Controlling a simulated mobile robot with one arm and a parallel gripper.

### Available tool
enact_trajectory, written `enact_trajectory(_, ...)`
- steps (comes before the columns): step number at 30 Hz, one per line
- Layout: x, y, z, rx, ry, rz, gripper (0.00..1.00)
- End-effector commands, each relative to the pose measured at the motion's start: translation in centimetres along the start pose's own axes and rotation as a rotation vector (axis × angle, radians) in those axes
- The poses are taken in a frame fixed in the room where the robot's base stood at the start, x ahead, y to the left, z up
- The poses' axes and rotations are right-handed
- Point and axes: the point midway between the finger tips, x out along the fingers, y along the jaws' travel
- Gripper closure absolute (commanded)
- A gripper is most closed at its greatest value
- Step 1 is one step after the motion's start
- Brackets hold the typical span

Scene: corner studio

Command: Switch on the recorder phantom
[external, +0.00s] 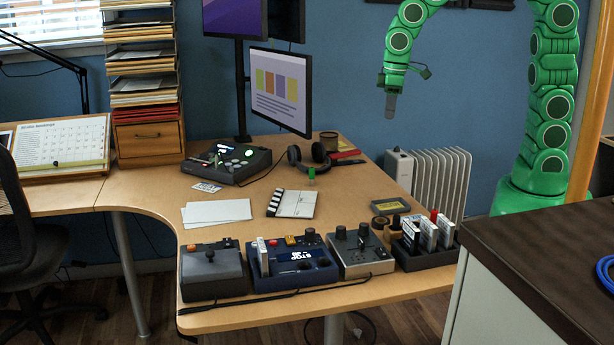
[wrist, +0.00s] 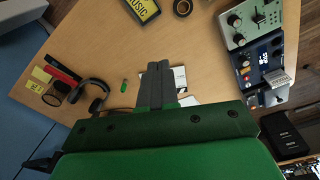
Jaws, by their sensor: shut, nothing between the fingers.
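No device in view carries a label that I can read as recorder or phantom. A blue device (external: 318,276) with a lit display, coloured buttons, a knob and a white card in it stands at the table's front; it also shows in the wrist view (wrist: 262,52). A silver device (external: 374,266) with knobs stands to its right. A black device (external: 228,172) with a lit display stands at the table's back. My gripper (external: 390,112) is shut and empty, high above the table's far right side, clear of all of them. Its closed fingers also show in the wrist view (wrist: 158,68).
A grey joystick box (external: 212,284) stands left of the blue device. A dark holder (external: 424,261) with several upright cards stands at the right. Headphones (external: 309,165), a clapperboard (external: 292,204) and papers (external: 217,213) lie behind. A dark-topped cabinet (external: 540,255) fills the right foreground.

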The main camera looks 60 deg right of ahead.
Motion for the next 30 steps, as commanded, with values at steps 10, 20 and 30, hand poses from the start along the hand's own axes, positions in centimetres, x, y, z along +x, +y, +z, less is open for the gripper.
enact_trajectory(10,2.5,-5.2,-6.8,-0.103,0.058,-0.004,1.0)
enact_trajectory(20,5.5,-11.2,-12.2,-0.2,0.111,-0.014,1.0)
enact_trajectory(30,8.8,-18.6,-16.8,-0.301,0.172,-0.032,1.0)
